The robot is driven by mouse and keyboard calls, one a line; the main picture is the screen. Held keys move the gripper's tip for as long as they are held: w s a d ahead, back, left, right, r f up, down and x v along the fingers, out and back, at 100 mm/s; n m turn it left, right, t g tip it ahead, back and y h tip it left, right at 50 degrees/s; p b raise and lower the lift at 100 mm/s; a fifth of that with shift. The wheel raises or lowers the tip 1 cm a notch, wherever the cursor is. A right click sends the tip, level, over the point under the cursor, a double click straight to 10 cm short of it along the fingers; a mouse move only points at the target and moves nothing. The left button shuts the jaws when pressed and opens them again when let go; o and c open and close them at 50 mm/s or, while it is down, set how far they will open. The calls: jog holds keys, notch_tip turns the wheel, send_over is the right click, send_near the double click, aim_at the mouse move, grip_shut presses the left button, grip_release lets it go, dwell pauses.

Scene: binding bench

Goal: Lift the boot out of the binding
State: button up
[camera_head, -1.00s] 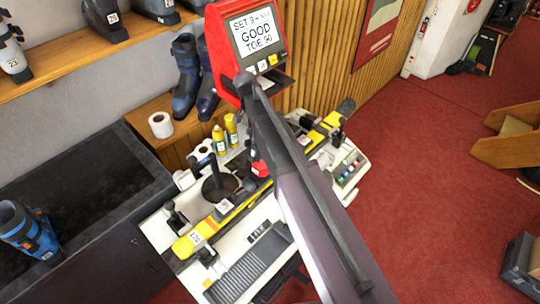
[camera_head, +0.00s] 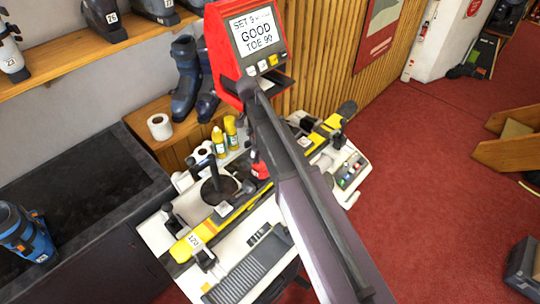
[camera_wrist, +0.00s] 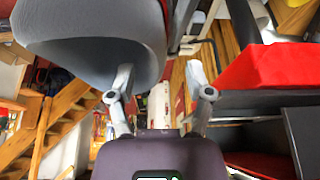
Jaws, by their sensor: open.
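A yellow ski (camera_head: 236,214) lies across the white bench. A dark binding part (camera_head: 203,256) sits at its near end, another (camera_head: 335,132) toward its far end. I cannot make out a boot in the binding; my arm covers part of the ski. A dark post on a round base (camera_head: 216,186) stands beside the ski. My gripper (camera_wrist: 159,80) shows in the wrist view with its fingers apart and nothing between them. A large grey rounded shape (camera_wrist: 90,40) is close to the left finger; I cannot tell what it is. In the head view my gripper cannot be made out clearly.
A red display unit (camera_head: 228,55) reading GOOD stands behind my arm. A blue boot (camera_head: 28,232) stands on the dark counter (camera_head: 85,190) at left. The red floor at right is mostly open.

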jog(key=b+x, duration=0.3)
jog(key=x, duration=0.1)
jog(key=shift+s+a, duration=0.15)
dwell(0.6)
grip_shut()
